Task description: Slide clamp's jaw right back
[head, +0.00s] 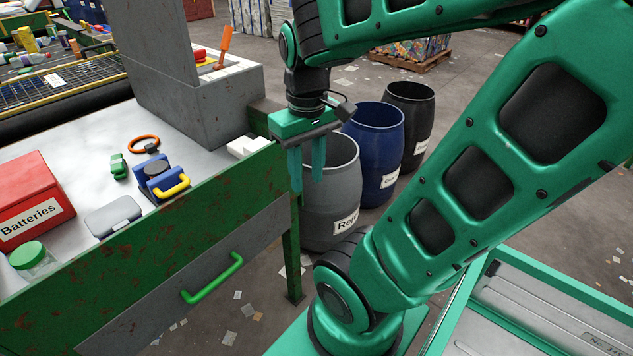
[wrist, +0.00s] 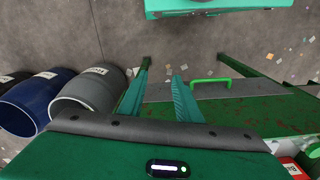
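The clamp appears to be the small blue device (head: 157,172) with a yellow handle (head: 172,188), on the grey worktop. A dark block sits between its upright blue parts, but the jaw's exact position is too small to tell. My gripper (head: 307,184) hangs to the right of the worktop, beyond its green edge, in front of the grey barrel. It is well apart from the clamp. Its two green fingers point down with a gap between them and nothing held. The wrist view shows the same gap between the fingers (wrist: 160,82); I cannot make out the clamp there.
A red Batteries box (head: 38,196), green-lidded jar (head: 33,261), grey flat case (head: 113,216), green item (head: 118,166) and orange ring (head: 144,144) surround the clamp. A raised green rim (head: 160,245) and grey block (head: 212,108) bound the worktop. Barrels (head: 330,200) stand right.

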